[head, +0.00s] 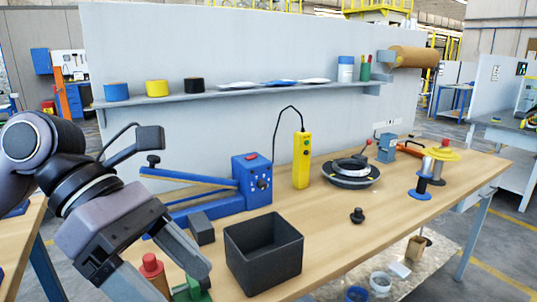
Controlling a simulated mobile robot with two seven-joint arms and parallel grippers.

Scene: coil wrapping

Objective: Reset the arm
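My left arm comes in from the left, and its gripper (176,284) points down over the near left part of the wooden workbench (335,240). Its two fingers are spread apart, with no object seen held between them. A red-topped knob (151,266) and a green part (192,290) show between and beyond the fingers, partly hidden by them. A blue machine (252,180) with a long blue arm reaching left stands behind the gripper. My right gripper is not in view.
A black open bin (263,254) stands just right of the gripper. A shelf (230,94) runs along the wall. The bench's front right is clear.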

